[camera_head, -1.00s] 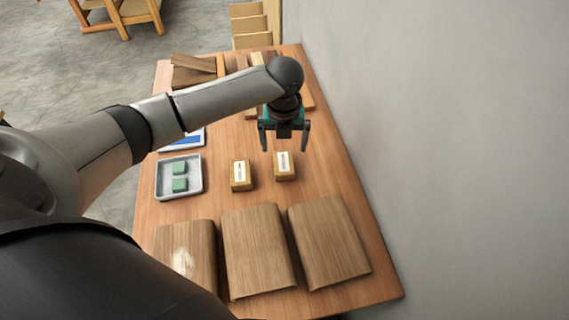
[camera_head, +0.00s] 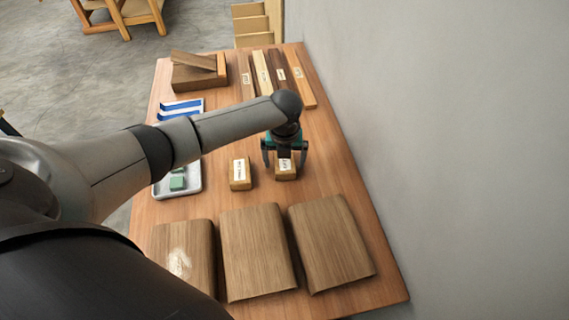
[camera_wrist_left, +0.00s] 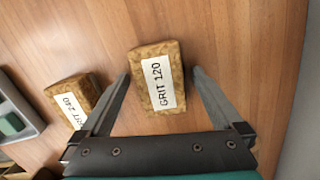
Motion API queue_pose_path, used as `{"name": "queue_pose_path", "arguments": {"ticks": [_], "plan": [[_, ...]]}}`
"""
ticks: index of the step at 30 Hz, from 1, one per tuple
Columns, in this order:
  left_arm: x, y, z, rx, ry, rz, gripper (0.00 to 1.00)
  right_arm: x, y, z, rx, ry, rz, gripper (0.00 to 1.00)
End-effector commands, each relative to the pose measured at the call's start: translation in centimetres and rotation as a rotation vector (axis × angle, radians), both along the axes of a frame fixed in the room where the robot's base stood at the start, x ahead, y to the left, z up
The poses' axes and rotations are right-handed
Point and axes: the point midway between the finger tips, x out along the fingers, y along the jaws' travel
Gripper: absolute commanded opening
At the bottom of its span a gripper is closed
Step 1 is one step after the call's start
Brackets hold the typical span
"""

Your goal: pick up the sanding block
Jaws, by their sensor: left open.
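Two tan sanding blocks with white labels lie on the wooden table. The right block (camera_head: 285,174) reads "GRIT 120" in the left wrist view (camera_wrist_left: 158,78). The left block (camera_head: 240,174) also shows in the left wrist view (camera_wrist_left: 72,98), its label partly covered by a finger and seeming to read 240. My left gripper (camera_head: 285,160) is open over the right block. In the left wrist view its fingers (camera_wrist_left: 160,75) stand on both sides of that block, without visible contact. My right gripper does not show.
A grey tray (camera_head: 194,186) with green pieces stands left of the blocks. Curved brown wooden panels (camera_head: 256,252) lie at the near side. Labelled wood strips (camera_head: 263,72) and a wooden box (camera_head: 199,75) are at the far end. A grey wall (camera_head: 430,150) borders the table's right.

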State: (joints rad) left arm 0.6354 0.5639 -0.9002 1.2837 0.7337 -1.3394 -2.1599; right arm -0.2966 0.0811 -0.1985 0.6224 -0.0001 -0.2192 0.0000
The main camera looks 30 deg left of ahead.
Motion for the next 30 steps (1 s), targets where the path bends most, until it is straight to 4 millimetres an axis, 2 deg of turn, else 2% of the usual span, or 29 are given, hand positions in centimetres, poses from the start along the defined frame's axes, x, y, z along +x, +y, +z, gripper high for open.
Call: {"name": "queue_pose_path", "arguments": {"ticks": [2,24,30], "plan": [[-0.01,-0.01,0.03,0.000,0.000,0.000,0.98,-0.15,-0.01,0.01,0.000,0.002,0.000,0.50],[-0.03,0.02,0.04,0.000,0.001,0.000,0.15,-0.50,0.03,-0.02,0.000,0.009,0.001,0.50],[-0.01,0.03,0.07,0.001,0.000,0.001,0.15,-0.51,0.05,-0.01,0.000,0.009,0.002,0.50]]}}
